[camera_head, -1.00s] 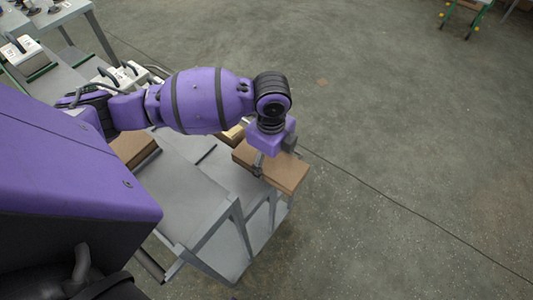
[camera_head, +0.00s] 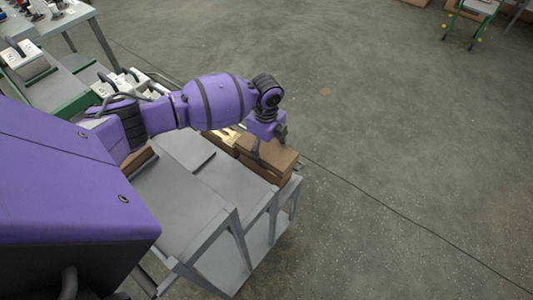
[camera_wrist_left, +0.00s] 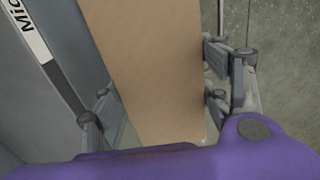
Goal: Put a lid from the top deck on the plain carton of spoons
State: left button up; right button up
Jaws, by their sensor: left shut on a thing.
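My left gripper (camera_head: 268,147) is shut on a brown cardboard lid (camera_head: 276,159), gripping it across its width from above. In the left wrist view, the lid (camera_wrist_left: 150,70) runs between the two fingers. In the head view, the lid is over or on a brown carton (camera_head: 262,171) at the far right end of the grey cart. I cannot tell whether it is fully seated. An open carton with pale spoons (camera_head: 226,137) stands just left of it, partly behind my arm. My right gripper is out of view.
The grey cart (camera_head: 185,195) has a bare deck near my body. A brown cardboard piece (camera_head: 137,160) shows partly behind my body. White devices with dark handles (camera_head: 120,80) stand at the upper left.

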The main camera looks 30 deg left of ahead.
aim_at(266, 149)
pick_arm(q)
jog(key=shift+f, duration=1.5)
jog(key=shift+s+f, duration=0.1)
jog(key=shift+f+b, duration=0.35)
jog(key=shift+f, duration=0.15)
jog(key=o, duration=1)
jog(key=shift+r, duration=0.3)
notch_tip(266, 149, up, 13)
jog(key=shift+f+p, duration=0.15)
jog(key=shift+p, duration=0.65)
